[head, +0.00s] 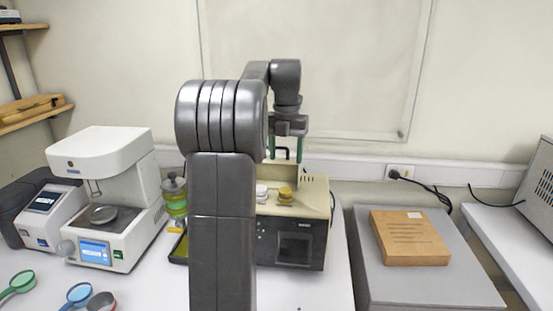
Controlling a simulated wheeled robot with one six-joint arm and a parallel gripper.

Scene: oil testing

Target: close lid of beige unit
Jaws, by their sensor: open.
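The beige unit (318,207) stands on the bench behind my arm, with a dark front and a small window. Its top is open to view, with a yellow cap (285,194) and white round parts (262,192) showing there. My gripper (285,156) points down with green fingertips apart, above the back of the unit. I cannot tell whether the fingers touch the handle. My arm hides the unit's left part.
A white instrument (110,165) and a smaller device with a screen (42,205) stand at left. A jar with green bands (175,197) stands beside the unit. Magnifier-like tools (78,293) lie front left.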

